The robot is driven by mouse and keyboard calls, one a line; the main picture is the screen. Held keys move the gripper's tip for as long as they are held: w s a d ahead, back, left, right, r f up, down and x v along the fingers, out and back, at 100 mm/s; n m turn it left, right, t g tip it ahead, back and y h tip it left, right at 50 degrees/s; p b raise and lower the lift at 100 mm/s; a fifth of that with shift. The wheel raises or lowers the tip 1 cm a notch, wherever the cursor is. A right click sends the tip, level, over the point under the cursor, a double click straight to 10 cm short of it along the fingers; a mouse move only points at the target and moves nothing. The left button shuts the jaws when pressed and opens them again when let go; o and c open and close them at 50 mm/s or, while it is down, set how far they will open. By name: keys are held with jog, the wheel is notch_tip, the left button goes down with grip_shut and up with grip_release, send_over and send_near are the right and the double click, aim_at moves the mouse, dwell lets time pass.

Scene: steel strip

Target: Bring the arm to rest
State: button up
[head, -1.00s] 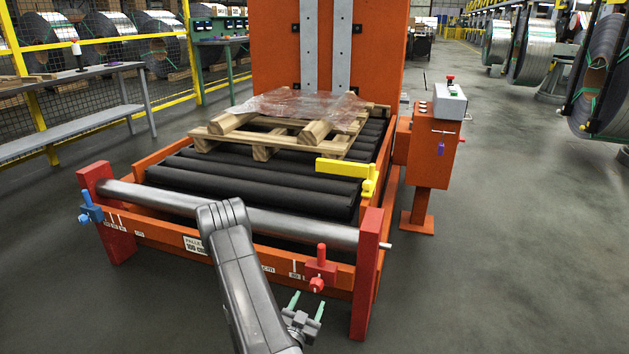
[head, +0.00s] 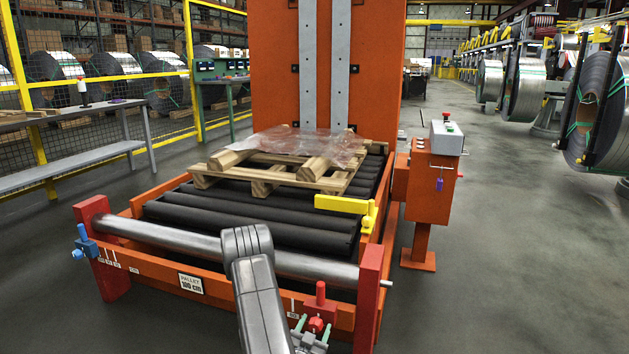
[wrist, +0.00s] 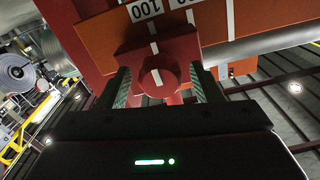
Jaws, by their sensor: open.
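My gripper (head: 312,328) is open at the front right corner of the orange roller conveyor (head: 150,262). Its two green-lined fingers point at a red clamp (head: 320,297) with a round red knob (head: 316,324) on the front rail. In the wrist view, the knob (wrist: 160,76) shows between the left and right fingers of the gripper (wrist: 163,85). I cannot tell how far the knob reaches in between them, and no contact is visible. My dark grey arm comes up from the bottom of the head view and hides part of the front rail.
A wooden pallet (head: 262,181) with clear film (head: 300,143) lies on the black rollers. A yellow stop (head: 343,204) is at the right side. A red post (head: 369,290) stands close to the right of my gripper. An orange control stand (head: 428,190) is beyond; the floor at right is free.

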jog(key=p+v, duration=0.3)
jog(key=v, duration=1.1)
jog(key=b+x, duration=0.3)
jog(key=x, duration=1.1)
jog(key=shift+w+d, duration=0.1)
jog(key=shift+w, duration=0.15)
jog(key=n, duration=0.4)
jog(key=shift+s, duration=0.1)
jog(key=n, duration=0.5)
jog(key=shift+n, duration=0.3)
jog(key=n+p, duration=0.1)
jog(key=n, duration=0.2)
jog(key=shift+n, duration=0.4)
jog(key=n+p, duration=0.2)
jog(key=n, duration=0.3)
jog(key=shift+p, duration=0.3)
